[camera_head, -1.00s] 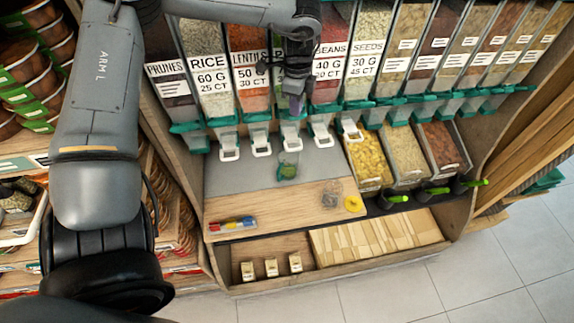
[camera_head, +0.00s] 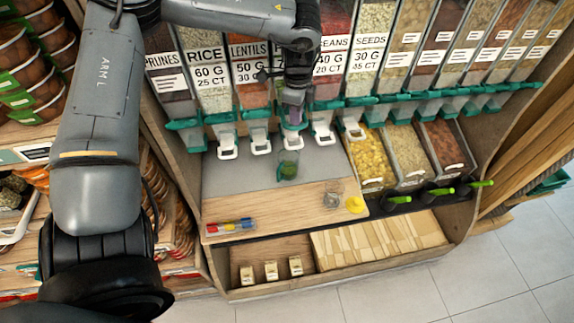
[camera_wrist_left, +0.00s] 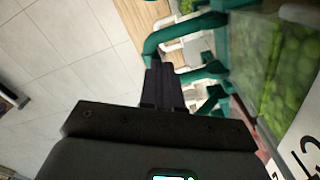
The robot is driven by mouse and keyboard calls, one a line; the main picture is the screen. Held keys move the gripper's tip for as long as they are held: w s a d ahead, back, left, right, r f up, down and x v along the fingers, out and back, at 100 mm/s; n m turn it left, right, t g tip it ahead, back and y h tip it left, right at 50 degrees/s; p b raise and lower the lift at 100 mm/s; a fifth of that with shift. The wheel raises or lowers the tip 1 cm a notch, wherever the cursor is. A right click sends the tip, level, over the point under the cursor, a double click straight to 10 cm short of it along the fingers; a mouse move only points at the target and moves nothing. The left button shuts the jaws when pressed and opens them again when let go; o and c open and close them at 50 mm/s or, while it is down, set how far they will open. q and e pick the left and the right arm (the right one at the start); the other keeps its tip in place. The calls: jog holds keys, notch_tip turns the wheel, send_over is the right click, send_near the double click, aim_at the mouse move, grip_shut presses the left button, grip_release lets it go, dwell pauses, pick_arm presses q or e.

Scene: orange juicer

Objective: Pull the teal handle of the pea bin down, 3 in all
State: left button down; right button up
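The pea bin stands between the lentils and beans bins in the head view, mostly hidden by my left gripper (camera_head: 294,117). In the left wrist view its clear wall with green peas (camera_wrist_left: 290,75) shows at the right. A curved teal handle (camera_wrist_left: 183,32) arches just beyond my left fingertips (camera_wrist_left: 155,62). The fingers lie close together, look shut and point at the handle; I cannot tell if they touch it. My right gripper is not in view.
Bins of rice (camera_head: 210,75), lentils (camera_head: 250,75) and seeds (camera_head: 367,65) stand close on both sides, with teal handles in a row. A wooden board (camera_head: 285,205) holds coloured markers (camera_head: 231,226) and a yellow piece (camera_head: 355,204).

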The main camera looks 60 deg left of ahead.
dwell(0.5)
pick_arm(q)
notch_tip(320, 180, up, 6)
jog(key=a+p, duration=0.1)
jog(key=p, duration=0.3)
jog(key=shift+w+r+p, duration=0.15)
jog(key=shift+r+p, duration=0.1)
jog(key=shift+p, duration=0.05)
jog(key=shift+f, duration=0.15)
dwell(0.4)
jog(key=shift+f+b, duration=0.75)
jog(key=shift+f, duration=0.1)
jog(key=shift+s+d+f+b, duration=0.1)
jog(key=shift+d+f+b, duration=0.1)
jog(key=shift+f+b, duration=0.95)
jog(key=shift+s+d+f+b, duration=0.1)
jog(key=shift+d+f+b, duration=0.1)
jog(key=shift+f+b, duration=0.85)
jog(key=shift+f+p, duration=0.1)
jog(key=shift+p, duration=0.25)
